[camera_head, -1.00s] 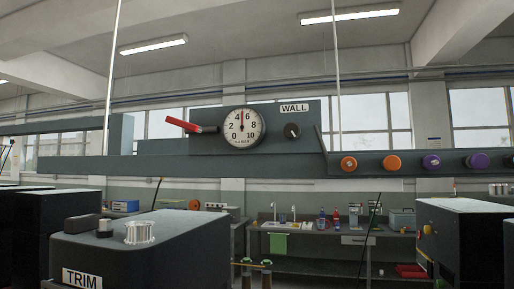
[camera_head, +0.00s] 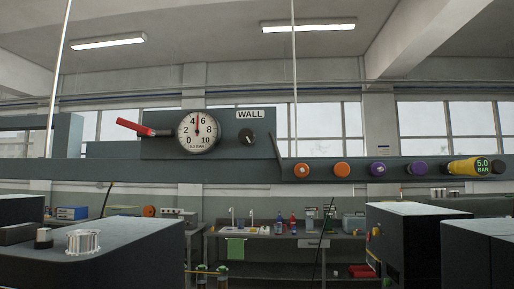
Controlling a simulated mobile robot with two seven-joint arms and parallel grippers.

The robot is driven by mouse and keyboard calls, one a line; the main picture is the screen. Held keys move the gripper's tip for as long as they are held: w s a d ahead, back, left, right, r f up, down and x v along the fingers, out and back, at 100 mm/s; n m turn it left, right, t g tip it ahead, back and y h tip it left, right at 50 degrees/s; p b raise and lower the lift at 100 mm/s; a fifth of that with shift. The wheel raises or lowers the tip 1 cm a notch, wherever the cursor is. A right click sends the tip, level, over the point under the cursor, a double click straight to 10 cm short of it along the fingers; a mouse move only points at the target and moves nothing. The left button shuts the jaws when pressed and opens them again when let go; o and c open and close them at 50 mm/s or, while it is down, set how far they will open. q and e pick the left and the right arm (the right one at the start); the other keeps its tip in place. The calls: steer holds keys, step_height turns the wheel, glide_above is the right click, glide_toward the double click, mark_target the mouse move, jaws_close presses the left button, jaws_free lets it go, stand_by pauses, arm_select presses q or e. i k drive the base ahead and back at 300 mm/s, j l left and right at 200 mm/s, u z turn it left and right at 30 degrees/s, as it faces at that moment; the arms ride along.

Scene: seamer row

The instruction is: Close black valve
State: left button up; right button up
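A red lever (camera_head: 133,127) sticks out left of the gauge, tilted up to the left. Another dark knob (camera_head: 43,238) stands on the machine at lower left. Neither gripper is in view.
Orange knobs (camera_head: 302,171) and purple knobs (camera_head: 378,168) line the grey rail (camera_head: 230,171). A yellow cylinder (camera_head: 464,167) marked 5.0 BAR is at right. Dark machines stand at lower left (camera_head: 130,250) and lower right (camera_head: 420,238). A sink bench (camera_head: 275,235) is behind.

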mark_target(499, 167)
steer(key=z, duration=1.4)
steer(key=i+l+z, duration=0.15)
steer(key=l, duration=0.2)
